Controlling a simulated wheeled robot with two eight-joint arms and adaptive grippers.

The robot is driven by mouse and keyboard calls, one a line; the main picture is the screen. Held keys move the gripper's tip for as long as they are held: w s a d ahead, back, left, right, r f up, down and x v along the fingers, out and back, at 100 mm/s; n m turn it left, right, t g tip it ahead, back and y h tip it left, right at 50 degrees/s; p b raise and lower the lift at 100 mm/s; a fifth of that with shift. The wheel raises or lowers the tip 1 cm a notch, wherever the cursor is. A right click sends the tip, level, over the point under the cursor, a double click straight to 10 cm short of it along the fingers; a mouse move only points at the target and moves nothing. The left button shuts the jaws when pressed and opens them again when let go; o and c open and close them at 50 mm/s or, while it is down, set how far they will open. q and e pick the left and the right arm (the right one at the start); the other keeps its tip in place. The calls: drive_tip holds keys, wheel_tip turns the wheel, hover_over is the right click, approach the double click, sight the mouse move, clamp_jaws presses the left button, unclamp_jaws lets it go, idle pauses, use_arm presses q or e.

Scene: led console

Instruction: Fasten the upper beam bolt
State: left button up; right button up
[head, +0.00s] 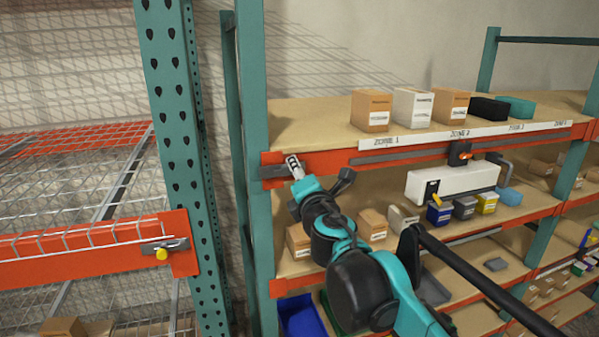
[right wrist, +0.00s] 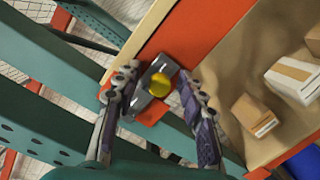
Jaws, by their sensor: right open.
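In the right wrist view a yellow bolt (right wrist: 160,84) sits on a grey plate (right wrist: 150,103) at the end of an orange beam (right wrist: 212,28). My right gripper (right wrist: 158,90) is open, with one finger on each side of the bolt; I cannot tell whether they touch it. In the head view my right gripper (head: 293,163) is at the left end of the upper orange beam (head: 325,160), in front of its grey plate (head: 272,172). The bolt there is hidden by the gripper. My left gripper is not in view.
A teal upright (head: 258,100) stands beside the beam end. Boxes (head: 371,110) stand on the shelf above. A white unit (head: 452,182) and small bins (head: 439,213) are to the right. Another yellow bolt (head: 161,253) is on the left rack's orange beam (head: 85,255).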

sight(285, 172)
clamp_jaws()
drive_tip(key=shift+s+a, duration=0.25)
drive_tip(key=shift+a, duration=0.45)
drive_tip(key=shift+s+a, duration=0.2)
drive_tip(key=shift+a, duration=0.5)
drive_tip(key=shift+c, duration=0.9)
unclamp_jaws()
drive_tip(key=shift+o, duration=0.9)
drive_tip(key=shift+a, duration=0.1)
drive_tip(key=shift+s, duration=0.2)
drive_tip(key=v, duration=1.1)
drive_tip(key=shift+s, duration=0.35)
